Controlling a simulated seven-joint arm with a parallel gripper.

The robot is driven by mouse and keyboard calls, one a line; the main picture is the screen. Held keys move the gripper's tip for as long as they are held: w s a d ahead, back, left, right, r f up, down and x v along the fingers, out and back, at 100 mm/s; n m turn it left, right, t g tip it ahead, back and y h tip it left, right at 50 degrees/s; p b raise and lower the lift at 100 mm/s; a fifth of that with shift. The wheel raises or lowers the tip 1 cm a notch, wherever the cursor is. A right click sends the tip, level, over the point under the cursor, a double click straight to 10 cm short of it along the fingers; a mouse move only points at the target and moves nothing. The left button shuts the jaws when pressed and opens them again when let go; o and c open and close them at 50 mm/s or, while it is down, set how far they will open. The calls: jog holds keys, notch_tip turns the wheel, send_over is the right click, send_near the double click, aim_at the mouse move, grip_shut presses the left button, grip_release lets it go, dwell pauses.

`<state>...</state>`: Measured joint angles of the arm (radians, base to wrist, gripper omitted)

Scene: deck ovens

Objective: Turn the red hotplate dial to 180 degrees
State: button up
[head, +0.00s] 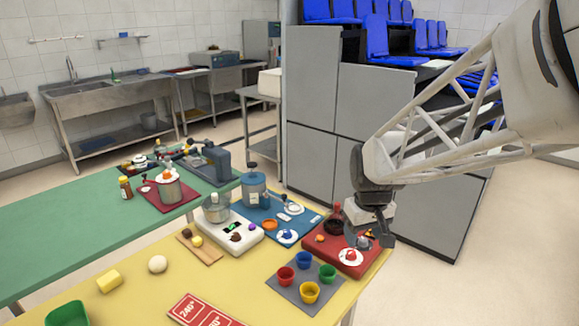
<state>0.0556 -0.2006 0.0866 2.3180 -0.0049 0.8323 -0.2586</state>
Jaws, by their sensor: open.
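A red hotplate or board (323,251) sits near the right corner of the yellow table. A white round dial face with a red knob (350,256) is on its front right part. The scale marks are too small to read, so I cannot tell the setting. My gripper (374,239) points down over the right side of the red hotplate, just behind and to the right of the dial. It is open. It hides part of the hotplate's right side, and I see no contact with the dial.
A tray with red, blue, green and yellow cups (309,291) stands in front of the hotplate. A white scale (243,243) and a blue board (262,221) with a grey appliance stand to the left. Red number cards (203,312) lie at the front. Grey cabinets (320,150) rise behind.

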jog(key=n+g, duration=0.1)
jog(key=n, duration=0.1)
send_over(352, 252)
notch_tip(352, 252, down, 12)
jog(key=shift+f, duration=0.2)
jog(key=shift+f, duration=0.1)
jog(key=shift+f, duration=3.8)
jog(key=c, duration=0.9)
